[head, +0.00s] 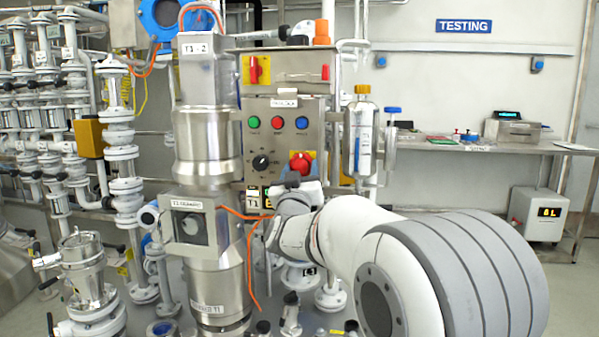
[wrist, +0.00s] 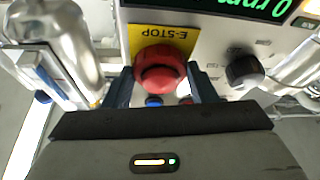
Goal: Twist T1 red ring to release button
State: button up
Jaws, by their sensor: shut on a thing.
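The red E-stop button with its ring (wrist: 160,68) sits on a yellow E-STOP plate (wrist: 143,37) in the wrist view. In the head view the same red button (head: 300,162) is at the lower right of the grey control box (head: 259,107). My gripper (wrist: 160,85) has one finger on each side of the red ring and is shut on it. In the head view my gripper reaches the box from below, and its fingertips are hard to make out. The button's underside and the finger contact are partly hidden.
A black knob (wrist: 245,70) is beside the E-stop. Green (head: 254,122), red (head: 278,123) and blue (head: 301,123) buttons sit above it. An orange cable hangs near my arm.

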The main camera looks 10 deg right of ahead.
jog(key=shift+a+f+m+b, duration=0.1)
jog(key=shift+m+b, duration=0.2)
jog(key=shift+m, duration=0.1)
jog(key=shift+w+a+m+g+h+b, duration=0.1)
jog(key=shift+m+g+h+b, duration=0.65)
jog(key=shift+m, duration=1.25)
jog(key=shift+a+m+g+h+b, duration=0.1)
jog(key=shift+m+g+h, duration=0.35)
jog(key=shift+m+h, duration=1.1)
jog(key=shift+w+a+m+g+h+b, duration=0.1)
jog(key=shift+m+g+h+b, duration=0.4)
jog(key=shift+m, duration=1.95)
jog(key=o, duration=1)
jog(key=shift+c, duration=0.2)
jog(key=p+v, duration=0.1)
jog(key=v, duration=0.6)
jog(key=shift+s+a, duration=0.25)
jog(key=shift+s, duration=0.15)
